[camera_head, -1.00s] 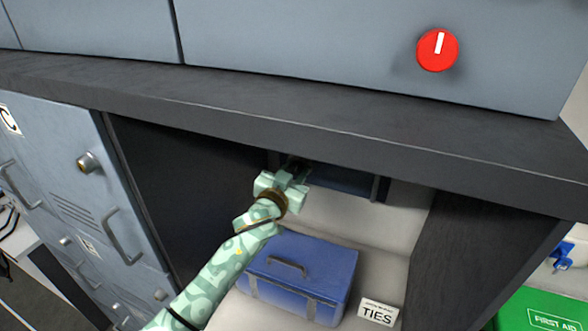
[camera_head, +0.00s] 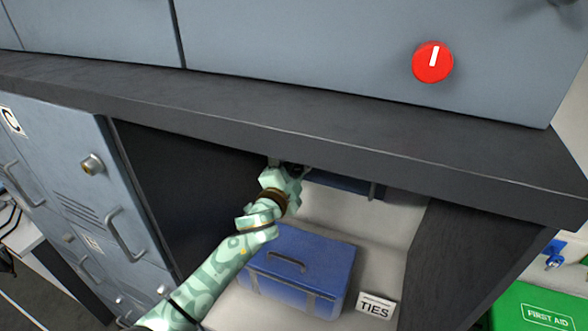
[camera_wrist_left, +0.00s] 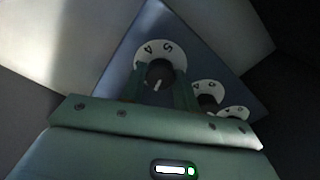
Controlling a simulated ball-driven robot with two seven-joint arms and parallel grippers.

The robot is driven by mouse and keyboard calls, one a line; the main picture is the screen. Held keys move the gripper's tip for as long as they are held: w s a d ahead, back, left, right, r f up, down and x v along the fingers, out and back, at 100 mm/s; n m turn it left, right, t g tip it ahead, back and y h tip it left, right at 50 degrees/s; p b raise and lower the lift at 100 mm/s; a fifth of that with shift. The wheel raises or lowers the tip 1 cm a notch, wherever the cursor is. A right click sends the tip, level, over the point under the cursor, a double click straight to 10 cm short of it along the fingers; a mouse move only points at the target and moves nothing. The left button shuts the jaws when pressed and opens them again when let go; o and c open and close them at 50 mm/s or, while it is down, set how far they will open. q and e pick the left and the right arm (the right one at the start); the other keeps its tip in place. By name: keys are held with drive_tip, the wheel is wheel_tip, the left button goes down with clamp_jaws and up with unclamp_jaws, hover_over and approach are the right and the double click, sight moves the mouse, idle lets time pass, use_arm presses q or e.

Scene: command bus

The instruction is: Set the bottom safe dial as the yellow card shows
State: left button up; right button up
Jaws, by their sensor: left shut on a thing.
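My left gripper (camera_head: 285,166) reaches under the dark counter, its tip mostly hidden by the counter's edge. The dark blue safe (camera_head: 345,183) shows only in part behind it. In the left wrist view, three black dials with white numbered plates stand in a row on the safe's blue face (camera_wrist_left: 124,52). My left gripper (camera_wrist_left: 160,82) is shut on the knob of the nearest dial (camera_wrist_left: 160,70), one finger on each side. Its white mark points toward the gripper. The middle dial (camera_wrist_left: 207,92) and far dial (camera_wrist_left: 233,113) are free. The yellow card and my right gripper are not in view.
The counter (camera_head: 330,140) overhangs the opening. A blue toolbox (camera_head: 305,265) sits below my left arm, beside a TIES sign (camera_head: 375,307). Lockers (camera_head: 65,170) stand at the left. A red knob (camera_head: 433,62) is above the counter. A green first aid box (camera_head: 535,308) is at lower right.

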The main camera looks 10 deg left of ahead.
use_arm(q)
drive_tip(key=m, duration=0.3)
drive_tip(key=shift+m, duration=0.3)
drive_tip(key=m+p, duration=0.1)
drive_tip(key=m, duration=0.2)
drive_tip(key=shift+f+m, duration=0.1)
drive_tip(key=shift+m, duration=0.2)
drive_tip(key=m, duration=0.3)
drive_tip(key=shift+m, duration=0.4)
drive_tip(key=shift+f+m+p, duration=0.1)
drive_tip(key=shift+m+p, duration=0.5)
drive_tip(key=shift+m, duration=1.4)
drive_tip(key=o, duration=1)
drive_tip(key=shift+c, duration=0.2)
drive_tip(key=shift+s, duration=0.1)
